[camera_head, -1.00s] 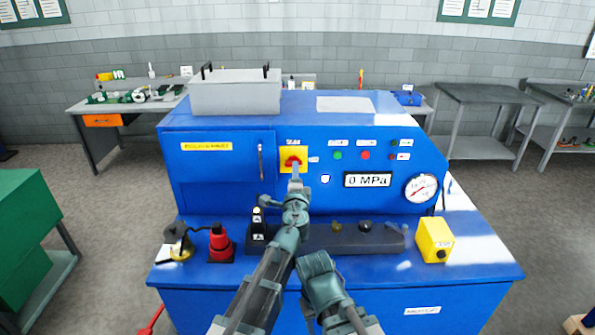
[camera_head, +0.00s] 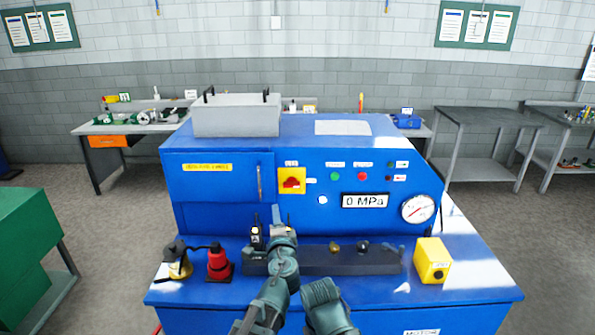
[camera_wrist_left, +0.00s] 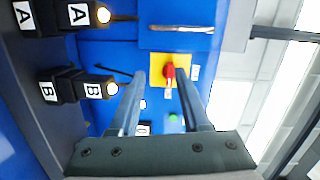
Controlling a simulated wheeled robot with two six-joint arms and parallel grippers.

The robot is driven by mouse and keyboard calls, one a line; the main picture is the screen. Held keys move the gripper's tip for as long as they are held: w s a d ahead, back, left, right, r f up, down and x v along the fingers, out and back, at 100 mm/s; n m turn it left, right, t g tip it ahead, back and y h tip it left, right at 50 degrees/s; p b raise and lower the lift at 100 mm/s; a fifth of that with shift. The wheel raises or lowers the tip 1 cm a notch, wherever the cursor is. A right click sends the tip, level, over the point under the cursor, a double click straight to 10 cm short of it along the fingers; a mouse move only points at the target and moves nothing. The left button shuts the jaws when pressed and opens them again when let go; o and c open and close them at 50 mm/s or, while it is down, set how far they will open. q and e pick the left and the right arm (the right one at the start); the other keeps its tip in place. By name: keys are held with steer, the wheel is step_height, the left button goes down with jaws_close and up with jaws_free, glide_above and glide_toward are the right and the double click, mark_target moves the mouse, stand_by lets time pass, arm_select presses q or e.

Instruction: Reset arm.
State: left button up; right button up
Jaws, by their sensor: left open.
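My left gripper (camera_head: 278,216) is in front of the blue machine (camera_head: 225,140), below its red rotary switch (camera_head: 292,183) on a yellow plate, and apart from it. In the left wrist view the gripper (camera_wrist_left: 161,80) has its two fingers spread with nothing between them. The red switch knob (camera_wrist_left: 169,72) shows beyond the fingertips, between them in the picture. My right arm's gripper is not visible.
A display (camera_head: 365,201) reads 0 MPa beside a round gauge (camera_head: 418,209). On the machine's ledge stand a red device (camera_head: 219,264), a black block marked A (camera_head: 257,236) and a yellow box (camera_head: 432,261). The wrist view shows connectors marked A and B.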

arm_select(q)
steer(key=s+a+f+n+g+y, duration=0.35)
steer(key=a+f+n, duration=0.3)
steer(key=a, duration=0.35)
steer(key=s+a+f+n+g, duration=0.5)
steer(key=s+f+n+g, duration=0.1)
steer(key=s+f+g, duration=0.25)
steer(key=s+d+f+g+h+b, duration=0.2)
steer(key=s+d+f+b, duration=0.1)
steer(key=s+d+f, duration=0.2)
steer(key=s+d+f+m+g+h+b, duration=0.1)
steer(key=s+d+f+g+h+b, duration=0.1)
steer(key=s+d+f, duration=0.4)
steer(key=s+d+g+b, duration=0.1)
steer(key=s+d, duration=0.3)
steer(key=shift+s+d+f+h, duration=0.2)
steer(key=shift+s+d+h, duration=0.1)
steer(key=shift+d+h, duration=0.05)
